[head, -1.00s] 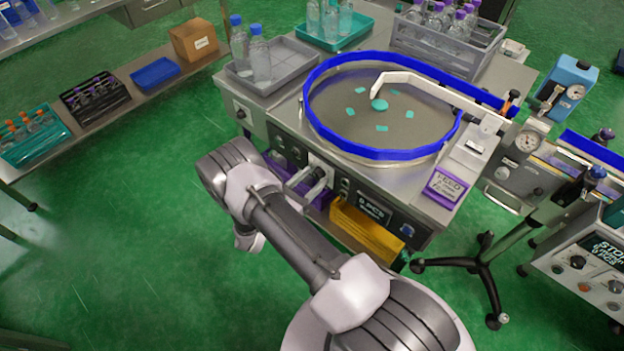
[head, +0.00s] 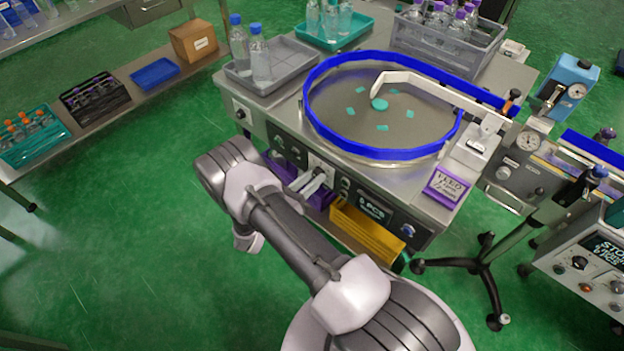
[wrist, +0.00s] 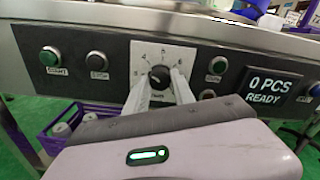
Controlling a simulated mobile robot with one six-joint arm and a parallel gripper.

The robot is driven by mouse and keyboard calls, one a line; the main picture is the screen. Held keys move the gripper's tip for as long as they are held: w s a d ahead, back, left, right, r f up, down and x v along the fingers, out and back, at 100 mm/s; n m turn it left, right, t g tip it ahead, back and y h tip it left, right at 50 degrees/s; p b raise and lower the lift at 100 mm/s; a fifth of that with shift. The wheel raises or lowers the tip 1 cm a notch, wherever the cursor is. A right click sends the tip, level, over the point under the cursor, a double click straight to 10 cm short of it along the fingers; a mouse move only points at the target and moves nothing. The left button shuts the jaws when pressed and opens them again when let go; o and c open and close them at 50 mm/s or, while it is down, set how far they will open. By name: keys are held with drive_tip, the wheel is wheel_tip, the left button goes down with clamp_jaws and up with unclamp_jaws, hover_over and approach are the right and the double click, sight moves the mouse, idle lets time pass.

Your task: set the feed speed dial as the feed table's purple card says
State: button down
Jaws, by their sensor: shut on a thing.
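The feed speed dial (wrist: 160,76) is a black knob on a white scale plate (wrist: 178,54) in the wrist view. Printed numbers run around the plate; the ones I can make out include 3, 4, 5 and 6. My gripper (wrist: 160,88) is shut on the dial, one finger on each side. In the head view my gripper (head: 308,183) reaches the front panel of the feed table (head: 285,115), and the dial is mostly hidden there. The purple card (head: 447,187) stands at the table's right front corner. Its top line reads FEED; the lines below are too small to read surely.
Buttons flank the dial: a green one (wrist: 49,56), a black one (wrist: 96,61) and another green one (wrist: 217,65). The display (wrist: 273,88) reads 0 PCS READY. A yellow bin (head: 365,236) and a purple crate (wrist: 75,128) sit below the panel.

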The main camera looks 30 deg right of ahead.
drive_tip(key=n, duration=0.5)
drive_tip(key=shift+n+b, duration=0.4)
idle(0.4)
drive_tip(key=c, duration=1.1)
unclamp_jaws()
drive_tip(key=shift+o, duration=0.2)
drive_tip(key=shift+a, duration=0.1)
drive_tip(key=p+v, duration=0.3)
drive_tip(key=v, duration=1.4)
drive_tip(key=shift+s+a, duration=0.1)
